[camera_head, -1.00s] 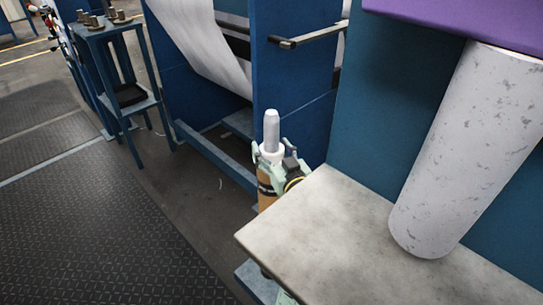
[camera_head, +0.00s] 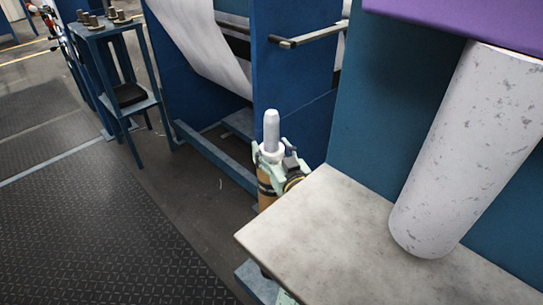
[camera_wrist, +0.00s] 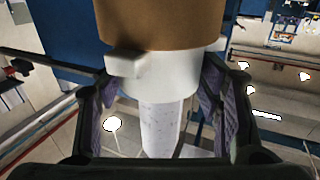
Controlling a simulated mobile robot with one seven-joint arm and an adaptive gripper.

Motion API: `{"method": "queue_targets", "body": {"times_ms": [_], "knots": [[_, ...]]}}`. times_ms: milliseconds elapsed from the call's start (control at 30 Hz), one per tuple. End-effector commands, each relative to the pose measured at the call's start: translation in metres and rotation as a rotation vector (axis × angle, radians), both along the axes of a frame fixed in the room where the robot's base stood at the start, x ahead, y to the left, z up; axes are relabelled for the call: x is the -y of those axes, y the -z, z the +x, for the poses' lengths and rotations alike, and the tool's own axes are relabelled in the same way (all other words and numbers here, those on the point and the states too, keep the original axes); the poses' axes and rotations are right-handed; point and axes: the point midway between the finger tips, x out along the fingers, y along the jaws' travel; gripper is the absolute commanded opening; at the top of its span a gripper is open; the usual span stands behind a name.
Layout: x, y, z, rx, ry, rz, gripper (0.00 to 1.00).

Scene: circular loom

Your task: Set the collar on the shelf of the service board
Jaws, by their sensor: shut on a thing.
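The collar, a white ring with side lugs (camera_wrist: 165,72), sits in the wrist view between the two fingers of my gripper (camera_wrist: 160,95). My gripper is shut on it. A tan cylinder (camera_wrist: 160,22) adjoins the collar on one side and a white pin (camera_wrist: 160,128) on the other. In the head view the pin (camera_head: 271,128) points up, with the white collar (camera_head: 270,151) at its base and the tan body (camera_head: 266,188) below. My gripper (camera_head: 273,160) is there, partly hidden. A grey slab (camera_head: 325,225), possibly the shelf, lies in front of a teal panel (camera_head: 365,130).
A large speckled white cylinder (camera_head: 465,150) stands on the slab under a purple block (camera_head: 460,18). A blue loom frame (camera_head: 290,85) with a bar rises behind my gripper. A blue stand (camera_head: 100,35) holds several small parts. Open floor (camera_head: 95,240) lies left.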

Motion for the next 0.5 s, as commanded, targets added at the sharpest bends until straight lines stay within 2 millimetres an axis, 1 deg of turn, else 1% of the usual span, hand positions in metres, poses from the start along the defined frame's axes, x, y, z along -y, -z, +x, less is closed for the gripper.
{"method": "queue_targets", "body": {"times_ms": [500], "knots": [[0.0,-0.014,0.0,0.003,0.001,0.0,0.0]]}}
